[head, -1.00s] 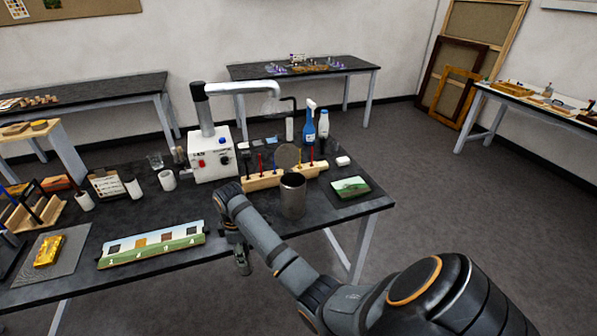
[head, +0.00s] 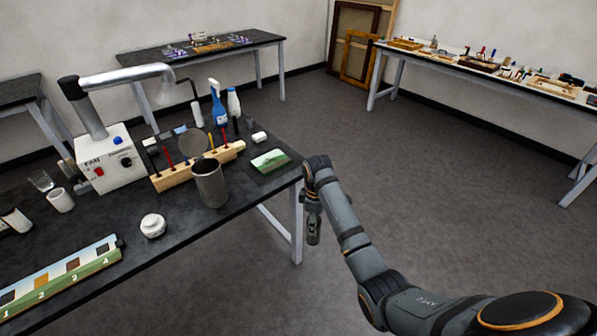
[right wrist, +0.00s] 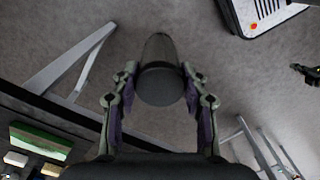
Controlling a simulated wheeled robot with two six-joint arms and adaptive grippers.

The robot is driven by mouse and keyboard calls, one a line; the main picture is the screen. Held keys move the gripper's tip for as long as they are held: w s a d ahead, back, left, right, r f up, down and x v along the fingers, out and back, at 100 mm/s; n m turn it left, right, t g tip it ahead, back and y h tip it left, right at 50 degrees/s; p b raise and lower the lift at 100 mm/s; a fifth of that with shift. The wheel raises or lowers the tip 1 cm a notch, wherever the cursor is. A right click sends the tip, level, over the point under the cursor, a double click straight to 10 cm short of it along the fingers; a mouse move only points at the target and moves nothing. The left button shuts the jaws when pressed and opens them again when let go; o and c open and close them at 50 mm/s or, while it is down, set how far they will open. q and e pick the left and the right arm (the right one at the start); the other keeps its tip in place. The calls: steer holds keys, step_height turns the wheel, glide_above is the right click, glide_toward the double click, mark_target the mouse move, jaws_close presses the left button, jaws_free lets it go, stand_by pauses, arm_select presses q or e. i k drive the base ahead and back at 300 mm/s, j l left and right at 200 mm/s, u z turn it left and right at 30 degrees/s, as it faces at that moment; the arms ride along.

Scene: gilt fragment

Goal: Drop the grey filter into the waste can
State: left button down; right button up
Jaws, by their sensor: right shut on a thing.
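My right gripper (head: 313,222) hangs beyond the table's right edge, over the floor, pointing down. In the right wrist view its fingers are closed around a dark grey cylinder (right wrist: 158,72), which looks like the grey filter. In the head view the held thing is small and dark, mostly hidden by the fingers. An open-topped dark metal can (head: 209,185), likely the waste can, stands upright on the table, left of the gripper and apart from it. Its inside bottom is hidden. My left gripper cannot be made out.
The floor right of the table is open.

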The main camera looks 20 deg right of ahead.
mark_target(215, 199)
steer(key=i+j+z, duration=0.15)
steer(key=z, duration=0.15)
steer(key=i+j+z, duration=0.1)
steer(key=j+z, duration=0.55)
steer(key=i+j, duration=0.05)
steer(key=j, duration=0.05)
